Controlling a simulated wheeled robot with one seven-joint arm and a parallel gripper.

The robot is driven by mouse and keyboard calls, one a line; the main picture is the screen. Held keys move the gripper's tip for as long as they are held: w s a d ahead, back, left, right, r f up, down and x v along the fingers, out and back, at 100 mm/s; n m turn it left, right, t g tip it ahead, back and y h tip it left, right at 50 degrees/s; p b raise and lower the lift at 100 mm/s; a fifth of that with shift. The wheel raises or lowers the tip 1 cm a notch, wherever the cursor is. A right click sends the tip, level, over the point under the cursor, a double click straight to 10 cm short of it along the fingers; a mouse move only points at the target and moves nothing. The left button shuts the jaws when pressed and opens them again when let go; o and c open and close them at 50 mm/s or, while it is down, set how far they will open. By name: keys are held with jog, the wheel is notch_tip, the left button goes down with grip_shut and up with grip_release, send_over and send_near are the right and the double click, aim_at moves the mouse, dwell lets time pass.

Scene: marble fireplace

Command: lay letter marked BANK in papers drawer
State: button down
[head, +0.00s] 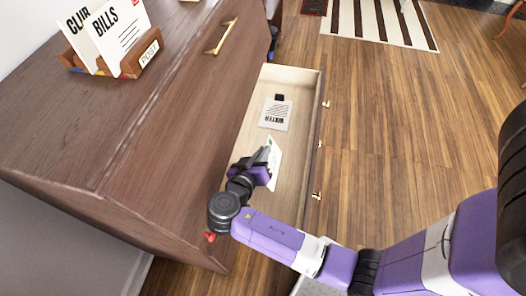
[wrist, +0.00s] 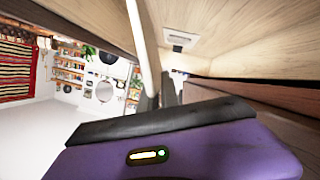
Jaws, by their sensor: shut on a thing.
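My gripper (head: 264,157) is shut on a white letter (head: 275,162) with a small green mark. I take it to be the BANK letter, but no word on it can be read. In the wrist view the letter (wrist: 143,45) shows almost edge-on, between the fingers. The drawer (head: 307,130) is pulled open from the dresser and has pale wooden insides. The gripper and letter are over or inside its near half; I cannot tell whether the letter touches the floor of the drawer. A sheet marked WATER (head: 276,115) lies farther back in the drawer, with a small black thing (head: 279,97) at its far edge.
On the dresser top (head: 60,140) a wooden rack labelled POST (head: 148,52) holds letters marked CLUB and BILLS (head: 122,28). Brass handles (head: 319,143) stick out from the drawer front. A closed drawer's handle (head: 221,36) is above. The wooden floor (head: 400,130) at right is clear.

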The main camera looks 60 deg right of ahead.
notch_tip(320, 180, down, 5)
jog(key=b, duration=0.4)
jog(key=shift+f, duration=0.1)
jog(key=c, duration=1.5)
grip_release()
notch_tip(320, 180, up, 20)
jog(key=shift+r+p, duration=0.1)
jog(key=shift+p, duration=0.85)
